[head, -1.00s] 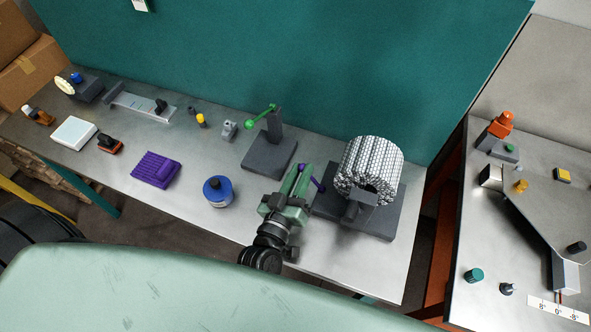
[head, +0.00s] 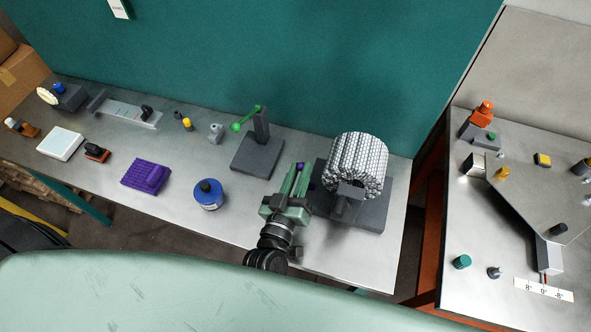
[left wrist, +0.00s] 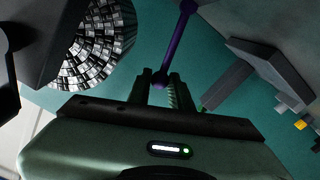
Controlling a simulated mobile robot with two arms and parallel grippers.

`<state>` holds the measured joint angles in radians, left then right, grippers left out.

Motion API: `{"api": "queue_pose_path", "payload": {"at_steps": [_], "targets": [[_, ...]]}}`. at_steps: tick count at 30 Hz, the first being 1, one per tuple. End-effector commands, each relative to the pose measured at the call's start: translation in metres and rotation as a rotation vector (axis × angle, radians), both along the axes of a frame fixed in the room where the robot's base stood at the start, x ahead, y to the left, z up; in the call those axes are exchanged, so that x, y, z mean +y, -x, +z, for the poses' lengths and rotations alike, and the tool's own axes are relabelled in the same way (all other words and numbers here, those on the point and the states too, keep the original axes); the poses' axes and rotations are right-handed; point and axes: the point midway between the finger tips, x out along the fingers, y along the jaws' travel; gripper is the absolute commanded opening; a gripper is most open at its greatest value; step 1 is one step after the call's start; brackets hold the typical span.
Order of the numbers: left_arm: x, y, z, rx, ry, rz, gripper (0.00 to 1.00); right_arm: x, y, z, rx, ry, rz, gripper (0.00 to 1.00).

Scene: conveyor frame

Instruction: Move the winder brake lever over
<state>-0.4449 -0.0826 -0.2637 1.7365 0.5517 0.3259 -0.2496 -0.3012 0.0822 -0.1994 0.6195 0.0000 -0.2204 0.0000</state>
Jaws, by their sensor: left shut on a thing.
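The winder holds a grey-and-white patterned roll (head: 357,163) on a dark base (head: 372,217) at the right end of the bench. Its brake lever appears to be the purple rod (left wrist: 176,42), with a ball at each visible end. In the left wrist view the lower ball sits between the fingertips of my left gripper (left wrist: 160,88). In the head view the left gripper (head: 294,180) is beside the left of the roll, with a little purple (head: 300,167) showing at its fingers. It is shut on the lever. My right gripper is not in view.
A green-handled lever stand (head: 257,155) is left of the gripper. A blue round container (head: 208,196) and a purple block (head: 147,176) lie further left. A teal panel (head: 250,60) rises behind the bench. A second table (head: 480,225) is at the right.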

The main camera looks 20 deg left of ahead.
Motion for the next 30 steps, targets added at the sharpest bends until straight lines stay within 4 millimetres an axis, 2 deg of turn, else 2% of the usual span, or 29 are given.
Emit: {"api": "queue_pose_path", "payload": {"at_steps": [8, 19, 27, 28, 30], "targets": [[-0.002, 0.000, 0.000, 0.000, 0.001, -0.001, 0.00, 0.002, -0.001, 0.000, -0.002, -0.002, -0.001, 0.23], [-0.024, 0.001, 0.004, 0.001, 0.002, 0.000, 0.00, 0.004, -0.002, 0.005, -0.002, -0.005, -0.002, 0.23], [-0.026, 0.001, 0.004, -0.001, 0.002, -0.002, 0.00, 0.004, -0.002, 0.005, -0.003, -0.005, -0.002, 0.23], [-0.026, 0.001, 0.004, -0.001, 0.002, -0.002, 0.26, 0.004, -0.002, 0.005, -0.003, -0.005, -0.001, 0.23], [-0.026, 0.001, 0.004, 0.000, 0.001, -0.001, 0.46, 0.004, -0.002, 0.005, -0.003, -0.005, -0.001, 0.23]]}}
